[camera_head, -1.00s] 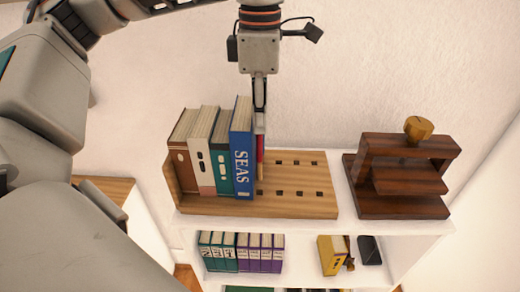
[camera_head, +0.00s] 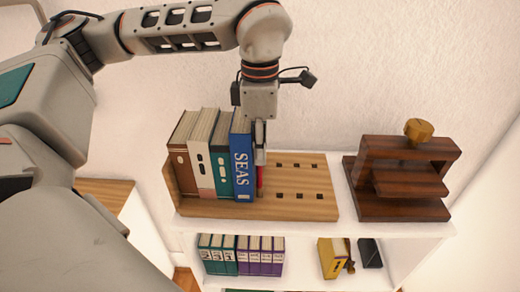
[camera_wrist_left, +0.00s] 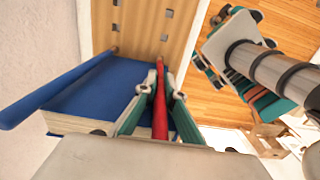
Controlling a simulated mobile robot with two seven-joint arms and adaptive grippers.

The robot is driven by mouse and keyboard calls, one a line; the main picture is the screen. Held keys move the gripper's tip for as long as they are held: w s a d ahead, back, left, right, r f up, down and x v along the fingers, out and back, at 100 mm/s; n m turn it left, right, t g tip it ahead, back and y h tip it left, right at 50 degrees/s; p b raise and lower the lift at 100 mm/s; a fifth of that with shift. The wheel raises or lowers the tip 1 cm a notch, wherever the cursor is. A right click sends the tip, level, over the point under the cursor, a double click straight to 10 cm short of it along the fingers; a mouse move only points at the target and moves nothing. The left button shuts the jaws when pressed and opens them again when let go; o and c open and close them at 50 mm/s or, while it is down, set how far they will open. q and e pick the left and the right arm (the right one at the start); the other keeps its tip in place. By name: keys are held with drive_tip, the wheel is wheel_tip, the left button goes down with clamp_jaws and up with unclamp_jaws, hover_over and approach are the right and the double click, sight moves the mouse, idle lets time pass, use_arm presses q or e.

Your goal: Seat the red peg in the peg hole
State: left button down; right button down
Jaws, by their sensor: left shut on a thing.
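My left gripper (camera_head: 260,158) points down beside the blue "SEAS" book (camera_head: 242,160), on its right side. It is shut on the slim red peg (camera_head: 260,178), which hangs roughly upright at the front part of the wooden board (camera_head: 310,205). In the left wrist view the red peg (camera_wrist_left: 160,118) sits between both fingers (camera_wrist_left: 158,98), and its far end appears close to a dark square hole (camera_wrist_left: 163,65). Whether the tip is above or inside that hole I cannot tell. Other square holes (camera_head: 298,195) in the board are bare. My right gripper is not in view.
Several upright books (camera_head: 200,155) stand left of the peg, the blue one very close to the gripper. A dark wooden stand with a brass knob (camera_head: 405,180) is at the right of the white shelf. The board's right half is clear.

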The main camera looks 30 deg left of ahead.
use_arm(q)
drive_tip(key=c, duration=2.2)
unclamp_jaws()
drive_tip(key=shift+f, duration=0.1)
drive_tip(key=shift+o, duration=0.2)
wheel_tip(320, 180, up, 12)
drive_tip(key=shift+r, duration=0.2)
drive_tip(key=shift+s+p, duration=0.1)
drive_tip(key=shift+p, duration=0.2)
